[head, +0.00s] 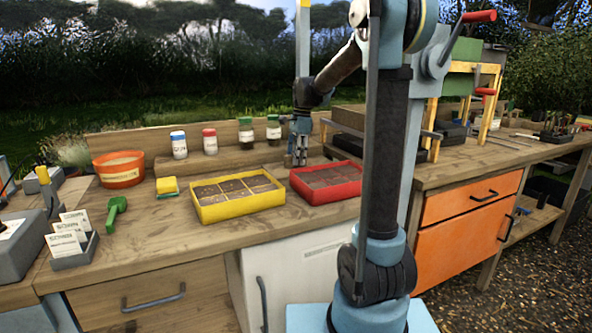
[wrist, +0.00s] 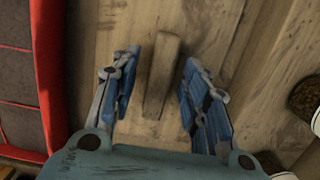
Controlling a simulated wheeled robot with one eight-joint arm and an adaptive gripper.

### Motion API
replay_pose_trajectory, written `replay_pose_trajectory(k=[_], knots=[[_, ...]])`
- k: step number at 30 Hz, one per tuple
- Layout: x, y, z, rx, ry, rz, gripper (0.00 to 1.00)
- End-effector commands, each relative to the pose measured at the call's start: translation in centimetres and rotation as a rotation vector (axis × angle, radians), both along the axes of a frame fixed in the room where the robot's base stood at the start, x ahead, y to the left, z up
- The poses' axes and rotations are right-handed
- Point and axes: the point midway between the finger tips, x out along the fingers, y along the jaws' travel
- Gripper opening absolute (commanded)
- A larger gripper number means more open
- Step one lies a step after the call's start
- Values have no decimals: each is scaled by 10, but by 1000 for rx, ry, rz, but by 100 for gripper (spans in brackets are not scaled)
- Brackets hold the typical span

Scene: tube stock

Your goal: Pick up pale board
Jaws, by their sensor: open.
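A narrow grey-brown wooden piece (wrist: 162,75), which seems to be the pale board, lies on the worktop between the two blue fingers of my gripper (wrist: 160,88) in the wrist view. The fingers are open, one on each side of it, with a visible gap on both sides. It is not held. In the head view my gripper (head: 298,148) points down at the back of the bench, behind the gap between the yellow and red trays. I cannot clearly make out the board there.
A red tray (head: 331,196) of dark soil stands close by; its rim also shows in the wrist view (wrist: 49,60). A yellow tray (head: 239,213) is left of it. Several jars (head: 210,142) stand behind on a wooden ledge. An orange pot (head: 119,182) and green scoop (head: 116,210) are farther left.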

Motion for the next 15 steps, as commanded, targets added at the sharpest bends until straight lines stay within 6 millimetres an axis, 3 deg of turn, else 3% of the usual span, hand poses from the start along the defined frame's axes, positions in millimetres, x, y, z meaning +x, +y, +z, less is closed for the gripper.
replay_pose_trajectory(k=[5, 15], knots=[[-1, 1, -12, 0, 0, 0, 42], [-1, 1, -13, 0, 0, -1, 42]])
